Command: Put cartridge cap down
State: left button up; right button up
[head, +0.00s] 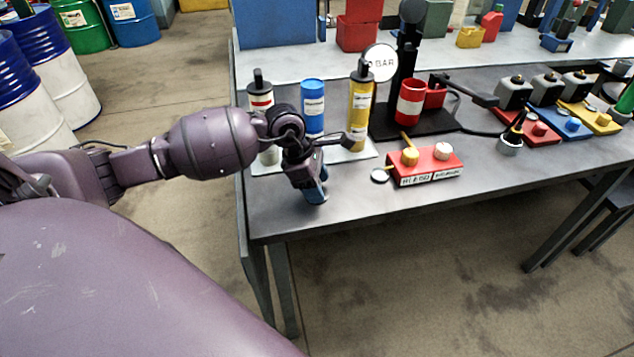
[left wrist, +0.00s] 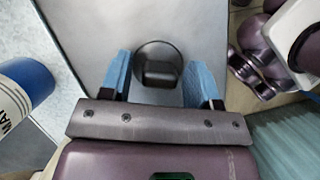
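The cartridge cap (left wrist: 158,70), a dark round disc with a raised knob, rests on the grey table top (head: 430,205) in the left wrist view. My left gripper (head: 315,194) is low over the table near its front left edge. Its blue fingers stand on either side of the cap's knob, with a gap on both sides, so it is open. The gripper hides the cap in the head view. The blue cartridge (head: 313,108) stands upright behind the gripper with no dark cap on top. It also shows in the left wrist view (left wrist: 28,88). My right gripper is not in view.
A red and white cartridge (head: 261,97) and a yellow cartridge (head: 361,105), both dark-topped, stand on a pale tray (head: 349,158). A red box with knobs (head: 428,166) stands right of the gripper. A black stand (head: 407,60) is behind. The front table strip is clear.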

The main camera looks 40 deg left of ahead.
pick_arm(q)
jog(key=shift+r, duration=0.15)
jog(key=p+v, duration=0.1)
jog(key=v, duration=1.1)
jog(key=shift+s, duration=0.1)
dwell(0.4)
